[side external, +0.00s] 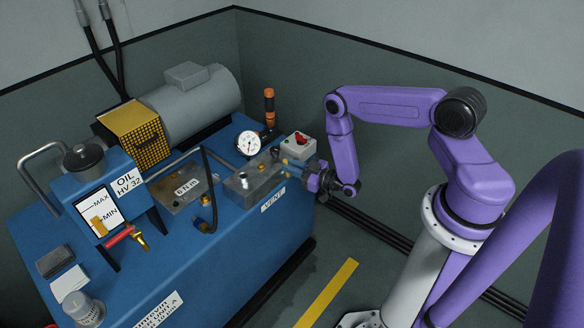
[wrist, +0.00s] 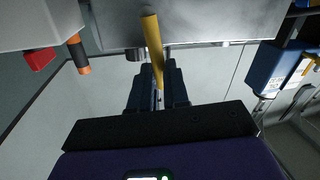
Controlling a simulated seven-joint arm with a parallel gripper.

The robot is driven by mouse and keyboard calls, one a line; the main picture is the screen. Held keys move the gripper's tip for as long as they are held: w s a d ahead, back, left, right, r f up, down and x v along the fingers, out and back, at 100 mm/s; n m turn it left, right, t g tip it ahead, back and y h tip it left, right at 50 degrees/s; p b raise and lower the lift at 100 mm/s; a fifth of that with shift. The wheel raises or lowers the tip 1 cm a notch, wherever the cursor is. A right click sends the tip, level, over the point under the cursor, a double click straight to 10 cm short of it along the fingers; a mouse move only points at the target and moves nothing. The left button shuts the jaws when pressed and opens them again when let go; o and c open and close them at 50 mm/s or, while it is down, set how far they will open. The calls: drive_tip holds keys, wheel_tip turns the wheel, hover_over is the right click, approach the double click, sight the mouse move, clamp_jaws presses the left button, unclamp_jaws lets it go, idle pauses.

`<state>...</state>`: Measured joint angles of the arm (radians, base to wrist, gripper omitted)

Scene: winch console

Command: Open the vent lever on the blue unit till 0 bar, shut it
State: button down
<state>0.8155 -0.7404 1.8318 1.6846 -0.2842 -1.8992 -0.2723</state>
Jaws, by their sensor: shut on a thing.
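The blue unit (side external: 225,245) fills the left and middle of the side view. A grey metal block (side external: 255,182) sits on its right part, above a VENT label (side external: 272,200). The yellow vent lever (wrist: 152,40) sticks out from the block toward my gripper (wrist: 158,78). My gripper (side external: 308,178) is at the block's right end, its two dark fingers shut on the lever's outer part. The lever is small and partly hidden in the side view. A round white pressure gauge (side external: 248,144) stands behind the block; its reading is too small to tell.
A grey box with a red control (side external: 300,140) stands close behind my gripper. An orange-and-black handle (side external: 269,105) rises near the gauge. A black hose (side external: 206,185) arches left of the block. The floor (side external: 345,250) in front is free.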

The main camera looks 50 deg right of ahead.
drive_tip(key=c, duration=1.1)
unclamp_jaws()
drive_tip(key=s+r, duration=0.3)
drive_tip(key=r, duration=0.4)
drive_tip(key=shift+d, duration=0.25)
